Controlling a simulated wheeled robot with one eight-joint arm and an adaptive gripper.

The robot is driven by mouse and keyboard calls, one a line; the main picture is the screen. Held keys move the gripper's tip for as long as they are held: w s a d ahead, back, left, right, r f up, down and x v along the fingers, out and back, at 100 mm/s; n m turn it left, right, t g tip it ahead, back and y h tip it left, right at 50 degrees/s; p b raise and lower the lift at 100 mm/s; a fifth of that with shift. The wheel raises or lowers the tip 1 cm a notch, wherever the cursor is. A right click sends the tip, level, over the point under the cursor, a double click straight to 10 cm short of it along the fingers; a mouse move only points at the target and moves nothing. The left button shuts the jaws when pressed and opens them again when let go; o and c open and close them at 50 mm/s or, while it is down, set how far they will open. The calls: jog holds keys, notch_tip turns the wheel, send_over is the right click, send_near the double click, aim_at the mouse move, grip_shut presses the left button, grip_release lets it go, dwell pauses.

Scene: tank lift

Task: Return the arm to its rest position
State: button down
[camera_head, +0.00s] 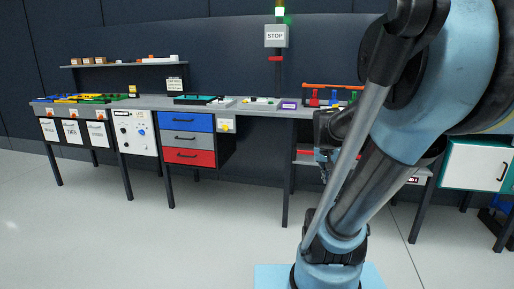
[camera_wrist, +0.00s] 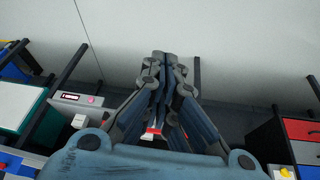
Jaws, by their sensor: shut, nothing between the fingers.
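My gripper (camera_wrist: 160,62) is shut and empty in the wrist view, its dark fingers brought together over the pale floor. In the head view my gripper (camera_head: 323,160) is a small dark shape in front of the workbench's right part, partly hidden behind my own blue and grey arm. The arm is folded, filling the right side of the head view. No object is held.
A long grey workbench (camera_head: 262,106) runs along the dark wall. Under it is a drawer unit with blue, grey and red drawers (camera_head: 187,140). A STOP sign (camera_head: 275,36) hangs on a post. A white cabinet (camera_head: 475,166) stands right. The floor (camera_head: 150,235) in front is clear.

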jog(key=s+a+f+n+y, duration=0.1)
jog(key=s+a+f+n, duration=0.1)
jog(key=s, duration=0.4)
jog(key=s+a+f+n+g+y, duration=0.1)
jog(key=s+a+f+n, duration=0.1)
jog(key=s+a+f, duration=0.2)
jog(key=s+a, duration=0.1)
jog(key=s, duration=0.2)
jog(key=shift+s+n+g, duration=0.15)
jog(key=shift+n+g, duration=0.15)
jog(key=shift+n, duration=0.1)
jog(key=shift+f, duration=0.1)
